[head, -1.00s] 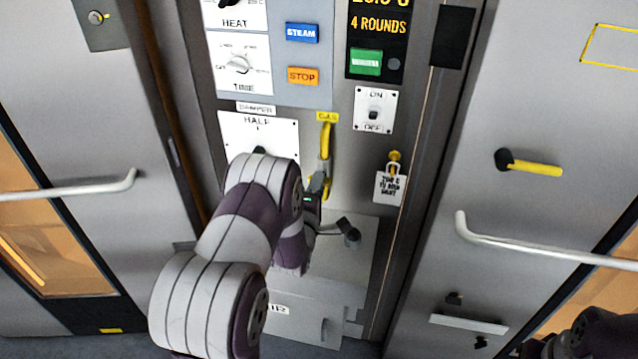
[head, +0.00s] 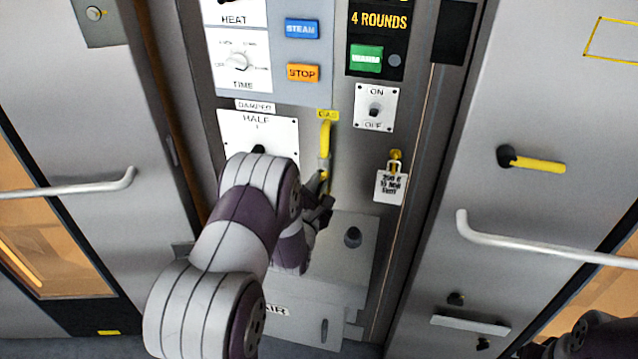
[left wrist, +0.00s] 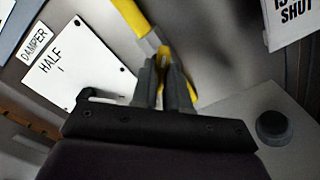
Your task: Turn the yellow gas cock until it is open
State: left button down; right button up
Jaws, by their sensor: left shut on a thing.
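The yellow gas cock sits on the grey oven panel under the small yellow GAS label (head: 327,114). A yellow pipe (head: 325,135) runs down from the label to a grey fitting, and it also shows in the left wrist view (left wrist: 130,17). My left gripper (head: 322,184) is at the cock just below that fitting. In the left wrist view, the left gripper's two dark fingers (left wrist: 164,80) are shut on the cock, with yellow between and beside them. The fingers hide much of the lever, so its exact angle is unclear. A dark part of my right arm shows at the bottom right corner.
A damper plate (head: 270,130) is left of the cock. A dark round knob (head: 352,237) stands on a grey box below. Door handles (head: 540,243) flank the panel.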

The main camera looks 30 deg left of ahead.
pick_arm(q)
jog(key=shift+f, duration=0.1)
jog(key=n, duration=0.4)
jog(key=shift+n+b, duration=0.3)
jog(key=shift+b, duration=0.05)
jog(key=c, duration=1)
grip_release()
jog(key=p+v, duration=0.1)
jog(key=v, duration=0.6)
